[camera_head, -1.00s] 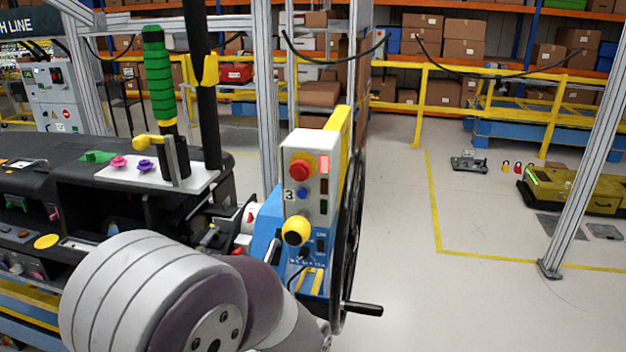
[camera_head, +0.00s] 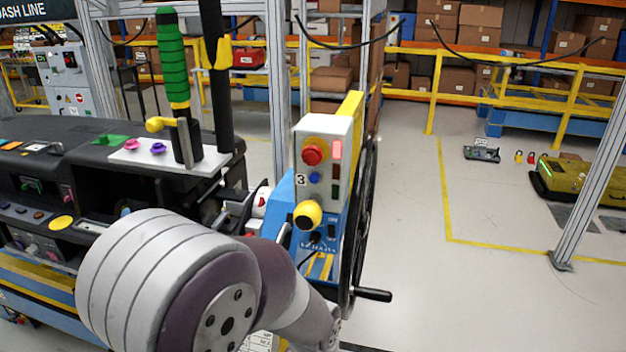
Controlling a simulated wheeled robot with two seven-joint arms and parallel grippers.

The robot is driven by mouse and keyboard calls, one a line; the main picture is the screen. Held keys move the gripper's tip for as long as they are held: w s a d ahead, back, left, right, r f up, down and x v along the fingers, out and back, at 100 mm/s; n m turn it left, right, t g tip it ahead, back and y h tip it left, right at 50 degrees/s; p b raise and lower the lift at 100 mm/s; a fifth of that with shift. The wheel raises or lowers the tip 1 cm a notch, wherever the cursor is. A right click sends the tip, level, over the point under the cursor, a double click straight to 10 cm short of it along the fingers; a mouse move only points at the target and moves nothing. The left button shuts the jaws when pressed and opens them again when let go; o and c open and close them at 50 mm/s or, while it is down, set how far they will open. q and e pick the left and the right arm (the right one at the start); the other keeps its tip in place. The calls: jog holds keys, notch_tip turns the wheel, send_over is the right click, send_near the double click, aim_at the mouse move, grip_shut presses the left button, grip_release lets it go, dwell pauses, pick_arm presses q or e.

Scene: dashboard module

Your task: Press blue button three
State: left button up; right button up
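A white control box (camera_head: 325,165) marked "3" stands upright at the right end of the dashboard module. The small blue button (camera_head: 314,177) is on its front face, beside the "3" label and below a red mushroom button (camera_head: 314,152) on a yellow ring. A yellow ball knob (camera_head: 308,214) sits lower, under the blue button. One of my arms crosses the bottom of the view, below and in front of the box. No gripper shows, and no contact with the blue button is visible.
A black handwheel with a crank handle (camera_head: 373,295) stands just right of the box. A green-gripped lever (camera_head: 173,62) rises from the black dashboard (camera_head: 60,147) at left. The floor to the right is mostly clear, with a metal post (camera_head: 598,170) farther right.

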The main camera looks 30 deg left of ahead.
pick_arm(q)
grip_shut()
dwell(1.5)
